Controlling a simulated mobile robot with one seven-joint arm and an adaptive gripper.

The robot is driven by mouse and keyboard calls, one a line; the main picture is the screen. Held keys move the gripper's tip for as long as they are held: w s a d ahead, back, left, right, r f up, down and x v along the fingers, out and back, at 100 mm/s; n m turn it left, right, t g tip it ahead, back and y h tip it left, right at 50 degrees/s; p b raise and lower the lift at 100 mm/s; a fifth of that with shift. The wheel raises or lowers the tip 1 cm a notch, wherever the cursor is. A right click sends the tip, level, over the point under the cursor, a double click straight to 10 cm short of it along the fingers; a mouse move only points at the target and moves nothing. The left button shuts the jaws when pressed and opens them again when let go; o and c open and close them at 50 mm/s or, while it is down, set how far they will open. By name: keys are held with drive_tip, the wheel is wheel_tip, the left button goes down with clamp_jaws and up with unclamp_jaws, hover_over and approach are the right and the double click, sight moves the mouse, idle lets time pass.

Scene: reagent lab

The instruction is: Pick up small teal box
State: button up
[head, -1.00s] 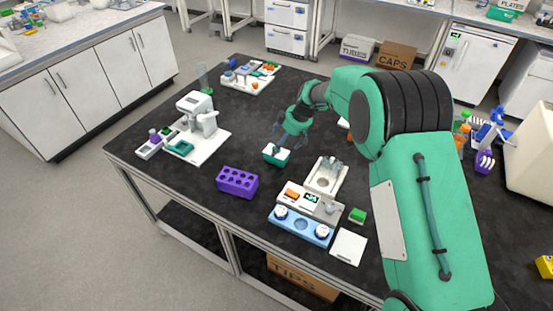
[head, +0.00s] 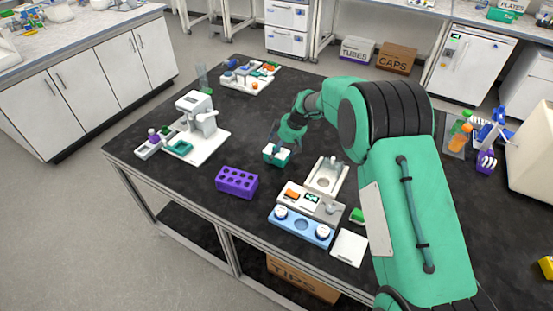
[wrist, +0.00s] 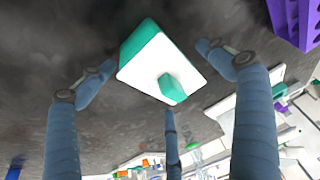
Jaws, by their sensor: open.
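The small teal box (head: 270,158) sits on the black bench with a white top and a teal knob. It fills the middle of the wrist view (wrist: 160,66), its knob facing the camera. My gripper (head: 283,147) is just above the box, its fingers pointing down around it. In the wrist view my gripper (wrist: 158,90) is open, with one finger at the left of the box, one at the right, and a third below it in the picture. Gaps show between the side fingers and the box; contact cannot be made out for the third. My fingers hide part of the box in the head view.
A purple rack (head: 237,182) stands in front-left of the box. A white device (head: 326,176) and a blue tray (head: 301,226) stand to the right and front. A white instrument (head: 198,125) stands to the left. Bare bench lies behind the box.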

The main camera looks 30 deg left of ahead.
drive_tip(key=c, duration=1.9)
drive_tip(key=shift+r, duration=0.15)
wheel_tip(320, 180, up, 10)
drive_tip(key=shift+f+p, duration=0.1)
drive_tip(key=shift+p, duration=1)
